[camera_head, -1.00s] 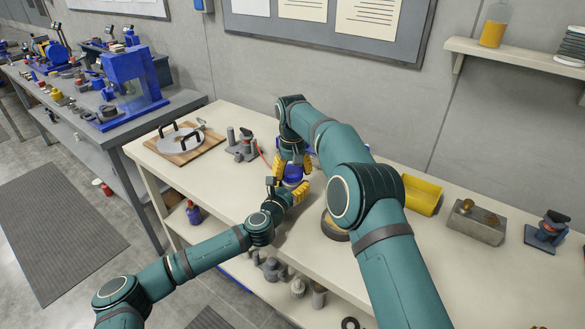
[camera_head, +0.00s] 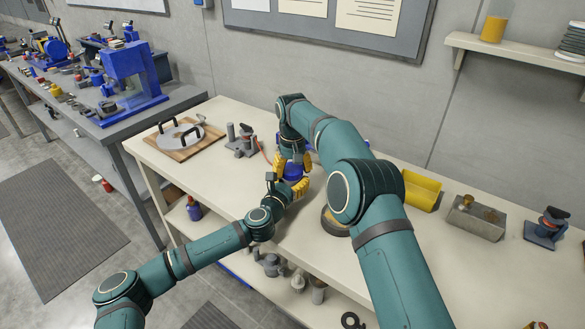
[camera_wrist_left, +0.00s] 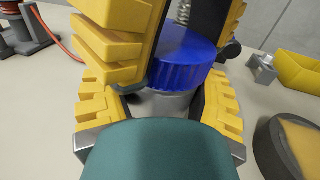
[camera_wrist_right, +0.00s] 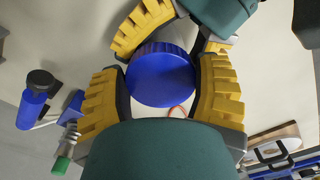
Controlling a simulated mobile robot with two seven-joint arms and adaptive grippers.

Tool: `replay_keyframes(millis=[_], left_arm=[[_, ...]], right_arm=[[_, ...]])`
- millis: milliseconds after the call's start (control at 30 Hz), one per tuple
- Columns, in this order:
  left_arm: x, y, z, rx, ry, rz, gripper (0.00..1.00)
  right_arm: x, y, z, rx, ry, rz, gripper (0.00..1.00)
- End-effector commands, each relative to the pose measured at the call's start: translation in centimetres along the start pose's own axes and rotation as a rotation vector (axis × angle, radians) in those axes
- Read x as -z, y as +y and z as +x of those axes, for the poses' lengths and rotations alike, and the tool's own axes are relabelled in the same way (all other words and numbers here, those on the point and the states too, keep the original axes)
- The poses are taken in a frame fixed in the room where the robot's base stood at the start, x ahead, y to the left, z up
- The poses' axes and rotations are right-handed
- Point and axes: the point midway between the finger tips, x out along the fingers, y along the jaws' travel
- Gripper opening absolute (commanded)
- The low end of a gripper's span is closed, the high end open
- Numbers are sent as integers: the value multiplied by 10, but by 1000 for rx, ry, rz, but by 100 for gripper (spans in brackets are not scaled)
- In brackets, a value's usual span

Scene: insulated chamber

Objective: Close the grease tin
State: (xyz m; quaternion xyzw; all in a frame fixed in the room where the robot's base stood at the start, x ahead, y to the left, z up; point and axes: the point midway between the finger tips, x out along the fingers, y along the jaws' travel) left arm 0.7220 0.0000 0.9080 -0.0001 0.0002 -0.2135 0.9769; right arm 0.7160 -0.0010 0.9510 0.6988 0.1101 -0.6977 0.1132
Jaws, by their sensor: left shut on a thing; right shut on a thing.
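The grease tin has a grey body (camera_wrist_left: 165,104) and a ribbed blue lid (camera_wrist_left: 184,62). The tin is upright at the bench's middle, with the lid directly on top; I cannot tell how tightly it sits. My left gripper (camera_wrist_left: 160,108) is shut around the body from the side. My right gripper (camera_wrist_right: 160,88) is shut on the lid (camera_wrist_right: 160,76) from above, its yellow fingers on either side. In the head view, the lid (camera_head: 293,173) shows between the two grippers, and the body is mostly hidden.
A round dark-rimmed container (camera_wrist_left: 283,150) stands right of the tin. A yellow bin (camera_head: 423,192) and a grey metal box (camera_head: 476,220) are farther right. A round plate with black handles (camera_head: 178,137) lies on a board at left. The bench front is clear.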

Motion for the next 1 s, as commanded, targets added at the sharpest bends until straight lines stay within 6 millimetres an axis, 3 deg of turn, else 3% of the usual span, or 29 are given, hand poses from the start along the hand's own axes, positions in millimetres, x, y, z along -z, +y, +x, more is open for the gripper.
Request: replay_keyframes(millis=[167, 200, 367, 1000], left_arm=[[0, 0, 0, 0, -1, 0, 20], [0, 0, 0, 0, -1, 0, 0], [0, 0, 0, 0, -1, 0, 0], [0, 0, 0, 0, -1, 0, 0]], right_arm=[[0, 0, 4, 0, 0, 0, 57], [0, 0, 4, 0, 0, 0, 57], [0, 0, 4, -1, 0, 62, 57], [4, -5, 4, -2, -4, 1209, 57]])
